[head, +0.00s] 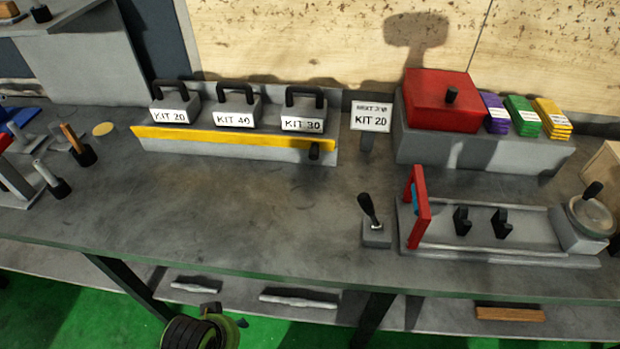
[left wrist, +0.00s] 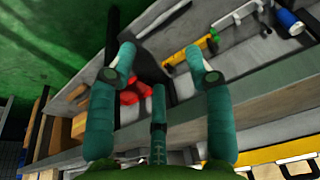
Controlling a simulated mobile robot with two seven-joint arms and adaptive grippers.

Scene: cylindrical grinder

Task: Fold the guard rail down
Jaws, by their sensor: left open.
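The guard rail (head: 235,138) is a long yellow bar along the front of a grey rack. It stands raised across the lower front of three grey kit blocks with black handles, labelled KIT 20 (head: 170,117), KIT 40 (head: 233,121) and KIT 30 (head: 302,125). A yellow strip (left wrist: 285,151) at that view's lower right looks like the rail, apart from the fingers. My right gripper is not in view.
A KIT 20 sign (head: 370,117) stands right of the rack. A red box (head: 440,97) and coloured packs are farther right. A fixture with a red upright frame (head: 418,210) and a black-handled lever (head: 370,212) stand at the front right. The bench before the rack is clear.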

